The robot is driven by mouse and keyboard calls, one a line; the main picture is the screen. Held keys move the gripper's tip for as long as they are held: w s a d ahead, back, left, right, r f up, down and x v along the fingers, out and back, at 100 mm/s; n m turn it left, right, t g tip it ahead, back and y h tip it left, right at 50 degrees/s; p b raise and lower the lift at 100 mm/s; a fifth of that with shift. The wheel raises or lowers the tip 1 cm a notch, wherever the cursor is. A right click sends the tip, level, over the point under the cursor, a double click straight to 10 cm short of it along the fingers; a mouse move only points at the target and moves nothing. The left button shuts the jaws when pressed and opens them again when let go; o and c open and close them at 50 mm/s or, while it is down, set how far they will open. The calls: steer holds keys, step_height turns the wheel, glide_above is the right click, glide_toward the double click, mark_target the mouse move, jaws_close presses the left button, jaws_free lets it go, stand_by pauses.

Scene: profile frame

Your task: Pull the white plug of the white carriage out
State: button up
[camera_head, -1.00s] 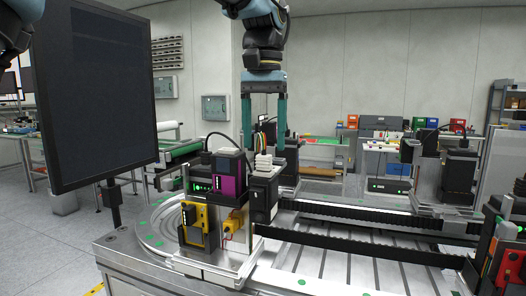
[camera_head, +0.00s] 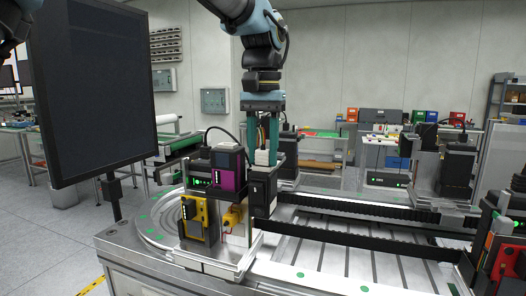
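The white plug (camera_head: 262,158) stands upright on top of a black block (camera_head: 263,188) on the near carriage. This pale carriage (camera_head: 212,262) sits at the left end of the conveyor and bears yellow, purple and black modules. My gripper (camera_head: 263,157) points straight down over the plug, with one teal finger on each side of it. The fingers are drawn in close and look shut on the plug. The plug's lower end is hidden in the block. Contact at the fingertips is too small to see clearly.
A large dark monitor (camera_head: 97,90) stands close on the left. A black cable (camera_head: 222,131) arches just left of the gripper. Another carriage (camera_head: 452,172) stands at the back right, and a red and black one (camera_head: 500,245) at the right edge. The conveyor's middle is clear.

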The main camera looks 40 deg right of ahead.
jaws_close()
steer(key=shift+r, duration=0.1)
steer(key=shift+r+p, duration=0.95)
steer(key=shift+p, duration=0.1)
steer(key=shift+r+p, duration=1.3)
steer(key=shift+r, duration=0.15)
steer(key=shift+r, duration=0.15)
